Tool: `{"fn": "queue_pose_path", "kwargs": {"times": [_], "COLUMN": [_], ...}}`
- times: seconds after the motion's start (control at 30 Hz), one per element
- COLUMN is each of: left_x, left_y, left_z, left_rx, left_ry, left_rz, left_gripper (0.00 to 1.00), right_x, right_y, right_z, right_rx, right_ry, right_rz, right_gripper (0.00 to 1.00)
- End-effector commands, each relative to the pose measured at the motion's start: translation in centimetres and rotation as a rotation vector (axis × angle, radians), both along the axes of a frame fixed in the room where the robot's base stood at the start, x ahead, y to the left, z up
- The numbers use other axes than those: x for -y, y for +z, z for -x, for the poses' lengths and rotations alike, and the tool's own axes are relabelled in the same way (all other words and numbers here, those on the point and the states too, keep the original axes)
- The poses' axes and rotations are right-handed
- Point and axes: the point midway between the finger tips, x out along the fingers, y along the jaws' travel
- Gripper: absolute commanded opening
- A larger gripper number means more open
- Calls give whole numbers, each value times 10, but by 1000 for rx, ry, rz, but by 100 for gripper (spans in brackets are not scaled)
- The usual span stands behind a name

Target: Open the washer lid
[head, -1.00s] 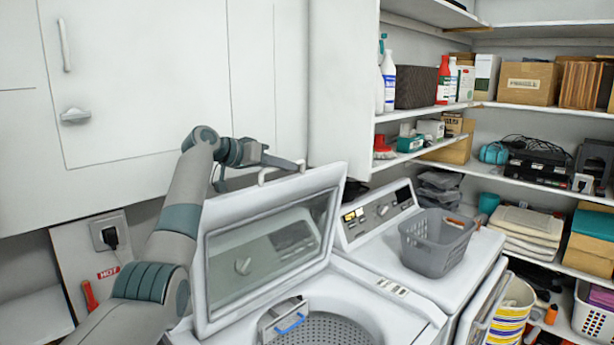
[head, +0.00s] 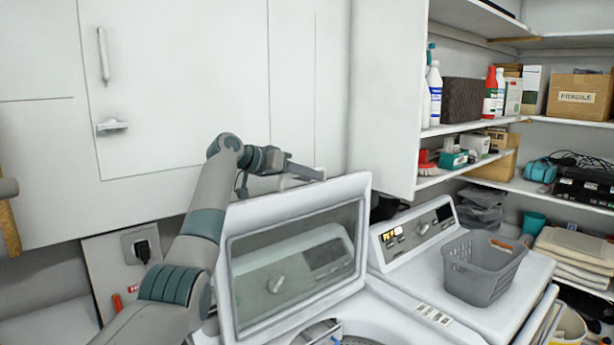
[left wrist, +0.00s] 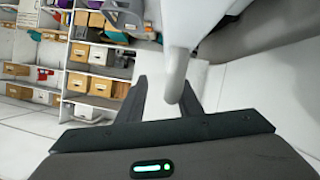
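The washer lid (head: 295,205) stands raised in the head view, tilted up at the back of the washer (head: 385,310), with its glass panel facing forward. Part of the open drum shows below it. A pale handle on the lid's top edge shows partly behind my gripper. My left gripper (head: 305,171) is at that top edge, beside the handle. In the left wrist view its two dark fingers (left wrist: 164,95) are apart, and the rounded pale handle (left wrist: 174,80) shows close to the right finger. I cannot tell whether they touch. My right gripper is not in view.
A second machine with a grey basket (head: 485,268) on top stands to the right. White cabinets (head: 180,80) rise close behind my left arm. Shelves with bottles, boxes and a "FRAGILE" carton (head: 580,97) fill the right side. A plug (head: 142,248) sits in a wall socket.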

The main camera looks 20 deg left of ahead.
Motion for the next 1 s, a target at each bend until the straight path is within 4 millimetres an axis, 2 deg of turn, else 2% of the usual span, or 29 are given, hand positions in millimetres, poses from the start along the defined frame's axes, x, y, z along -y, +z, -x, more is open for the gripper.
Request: {"fn": "queue_pose_path", "kwargs": {"times": [0.33, 0.57, 0.77, 1.0], "left_x": [0, -9, -29, -60], "left_y": [2, 5, 15, 32], "left_z": [1, 9, 29, 62], "left_rx": [2, 6, 7, 6], "left_ry": [-2, 0, 1, 1], "left_rz": [1, 1, 2, 0], "left_gripper": [30, 30, 30, 30], "right_x": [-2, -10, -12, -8], "right_y": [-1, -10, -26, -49], "right_z": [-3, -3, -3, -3], "right_rx": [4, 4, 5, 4], "right_ry": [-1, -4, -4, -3], "right_rz": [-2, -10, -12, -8], "right_gripper": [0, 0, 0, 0]}}
